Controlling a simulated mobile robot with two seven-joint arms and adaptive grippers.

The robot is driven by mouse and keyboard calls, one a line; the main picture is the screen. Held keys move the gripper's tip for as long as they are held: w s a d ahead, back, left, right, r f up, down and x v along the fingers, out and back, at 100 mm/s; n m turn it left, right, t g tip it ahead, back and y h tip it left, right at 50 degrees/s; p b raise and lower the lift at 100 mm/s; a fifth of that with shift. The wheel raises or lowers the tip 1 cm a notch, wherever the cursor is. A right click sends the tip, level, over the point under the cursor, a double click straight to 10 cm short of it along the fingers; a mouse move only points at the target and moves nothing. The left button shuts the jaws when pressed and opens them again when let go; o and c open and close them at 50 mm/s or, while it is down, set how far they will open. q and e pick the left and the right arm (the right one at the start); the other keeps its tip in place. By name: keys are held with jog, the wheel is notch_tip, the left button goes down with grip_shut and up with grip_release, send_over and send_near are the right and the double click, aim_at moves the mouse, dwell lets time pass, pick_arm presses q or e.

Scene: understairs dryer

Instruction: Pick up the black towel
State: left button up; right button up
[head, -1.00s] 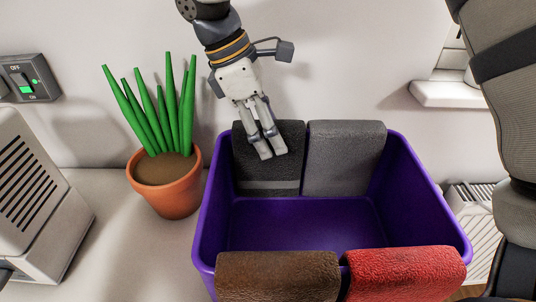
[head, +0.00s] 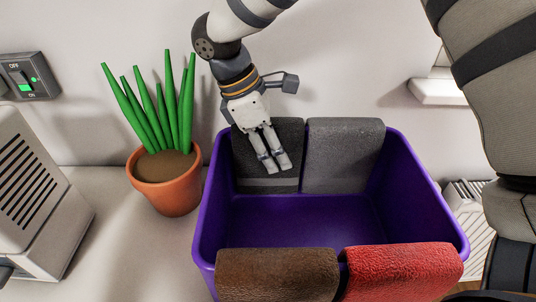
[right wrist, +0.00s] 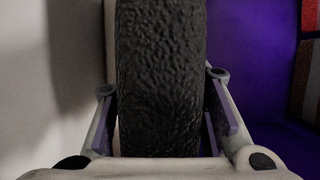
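The black towel (head: 290,140) hangs over the back wall of the purple basket, at the left, with a lighter stripe near its lower edge. My right gripper (head: 274,165) points down at it, with its fingers overlapping the towel in the head view. In the right wrist view the black towel (right wrist: 160,80) runs between the two spread fingers, one on each side. The right gripper looks open; I see no clear grip on the towel. My left gripper is not in view.
The purple basket (head: 285,222) also carries a grey towel (head: 345,155) at the back, and brown (head: 277,275) and red (head: 402,272) towels in front. A potted plant (head: 168,190) stands close on the left. The wall (head: 350,60) is just behind the basket.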

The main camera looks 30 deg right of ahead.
jog(key=shift+c, duration=1.4)
notch_tip(320, 180, up, 28)
dwell(0.4)
